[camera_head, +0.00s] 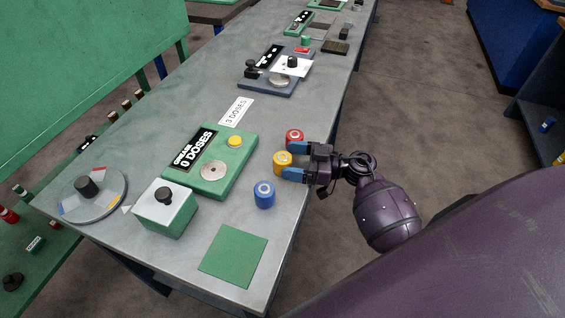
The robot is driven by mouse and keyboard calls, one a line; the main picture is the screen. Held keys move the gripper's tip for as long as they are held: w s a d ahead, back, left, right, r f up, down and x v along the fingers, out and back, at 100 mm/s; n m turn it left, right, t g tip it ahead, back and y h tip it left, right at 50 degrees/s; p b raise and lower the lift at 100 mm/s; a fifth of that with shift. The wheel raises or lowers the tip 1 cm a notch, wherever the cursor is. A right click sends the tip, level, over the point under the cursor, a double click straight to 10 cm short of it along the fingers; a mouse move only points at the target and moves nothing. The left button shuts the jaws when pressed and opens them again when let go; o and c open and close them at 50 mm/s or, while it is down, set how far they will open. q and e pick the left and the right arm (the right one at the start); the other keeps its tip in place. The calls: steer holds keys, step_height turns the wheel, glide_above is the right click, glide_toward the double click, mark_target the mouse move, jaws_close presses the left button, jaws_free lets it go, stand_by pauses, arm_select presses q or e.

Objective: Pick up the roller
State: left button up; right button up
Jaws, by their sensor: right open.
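Three small rollers stand near the right edge of the grey bench: a red roller (294,136), a yellow roller (282,160) and a blue roller (264,195). My right gripper (290,160) reaches in from the right with its blue-tipped fingers apart. The yellow roller is at the opening between the fingertips; I cannot tell whether they touch it. The far finger is close to the red roller and partly overlaps it in view. The blue roller stands clear, nearer to me. My left gripper is not in view.
A green grease unit (237,158) with a yellow button stands left of the rollers. A green square (233,255), a green-and-white box (165,210) and a round dial (105,205) are on the near bench (200,285). More devices stand farther back.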

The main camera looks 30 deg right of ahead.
steer(key=shift+x, duration=0.95)
steer(key=c, duration=1.2)
steer(key=shift+r, duration=0.15)
steer(key=v, duration=1.8)
steer(key=shift+d, duration=0.1)
